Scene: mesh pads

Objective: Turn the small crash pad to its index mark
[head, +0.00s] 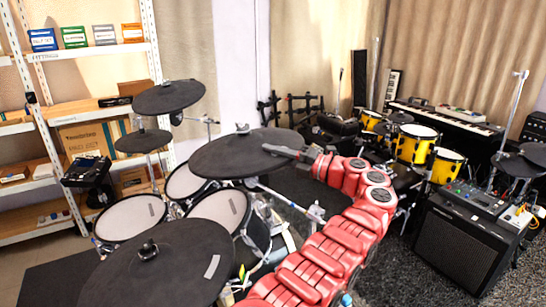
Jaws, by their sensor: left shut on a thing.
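My left gripper (289,150) is at the right rim of a round black cymbal pad (232,158) in the middle of the view. It is shut on that rim, and its dark fingers lie nearly level with the pad. I take this pad as the small crash pad, though no label shows. The pad sits on a stand with a small knob at its top, and looks slightly tilted. I cannot make out an index mark on it. My red left arm runs from the bottom middle up to the pad. My right gripper is not in view.
A larger black pad (165,272) with a pale strip is in front. Other black pads (168,97) (143,141) and white mesh drum pads (131,219) stand to the left. A shelf rack (160,66) is at far left. Yellow drums (416,150) and an amplifier (455,245) stand right.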

